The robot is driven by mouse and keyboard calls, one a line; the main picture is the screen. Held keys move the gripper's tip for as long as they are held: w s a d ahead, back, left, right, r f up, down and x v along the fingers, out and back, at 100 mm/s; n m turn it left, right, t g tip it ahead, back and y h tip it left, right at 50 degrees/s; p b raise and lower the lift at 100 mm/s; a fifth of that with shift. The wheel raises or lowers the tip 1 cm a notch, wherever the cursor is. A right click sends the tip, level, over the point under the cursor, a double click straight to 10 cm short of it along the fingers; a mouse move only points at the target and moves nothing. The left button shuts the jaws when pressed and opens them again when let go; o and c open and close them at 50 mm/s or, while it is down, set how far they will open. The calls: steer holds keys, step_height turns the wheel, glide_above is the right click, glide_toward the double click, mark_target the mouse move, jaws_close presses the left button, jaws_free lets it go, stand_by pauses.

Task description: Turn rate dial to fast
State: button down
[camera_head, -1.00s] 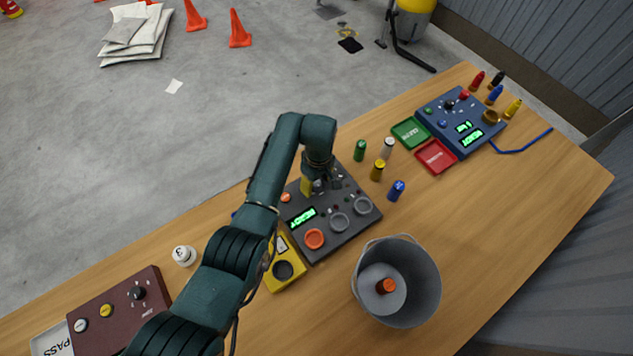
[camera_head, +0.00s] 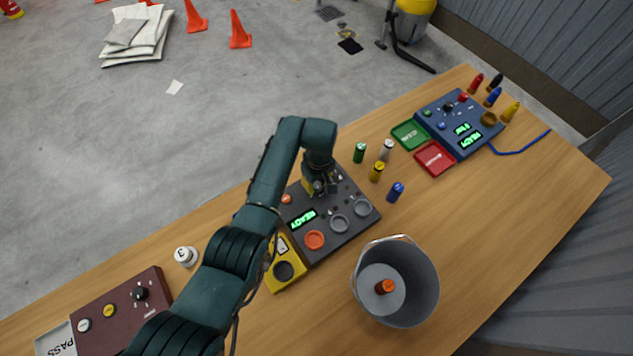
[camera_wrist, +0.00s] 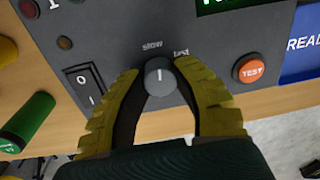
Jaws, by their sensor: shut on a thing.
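The rate dial (camera_wrist: 159,76) is a round grey knob on the dark grey panel (camera_wrist: 105,38), with "slow" and "fast" printed beyond it. Its white pointer line points up in the wrist view, between the two words. My gripper (camera_wrist: 158,72) has its yellow fingers on both sides of the dial and is shut on it. In the head view my gripper (camera_head: 318,188) is down at the far part of the panel (camera_head: 350,228), and hides the dial. The panel's green display (camera_head: 302,220) reads READY.
Beside the dial are a black rocker switch (camera_wrist: 88,88) and an orange TEST button (camera_wrist: 249,69). Small coloured cylinders, including a green one (camera_head: 360,152), stand right of the panel. A grey bucket (camera_head: 425,290) stands in front. A yellow box (camera_head: 283,285) adjoins the panel's left.

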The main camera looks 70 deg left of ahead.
mark_target(319, 185)
steer(key=m+p, duration=0.2)
steer(key=m, duration=0.3)
steer(key=shift+r, duration=0.1)
steer(key=m+p, duration=0.2)
steer(key=m, duration=0.3)
steer(key=shift+y, duration=0.3)
steer(key=shift+f, duration=0.2)
steer(key=c, duration=0.8)
jaws_free()
steer(key=shift+o, duration=0.2)
steer(key=shift+r, duration=0.1)
step_height(319, 185, up, 12)
steer(key=shift+w+d, duration=0.2)
steer(key=shift+w, duration=0.05)
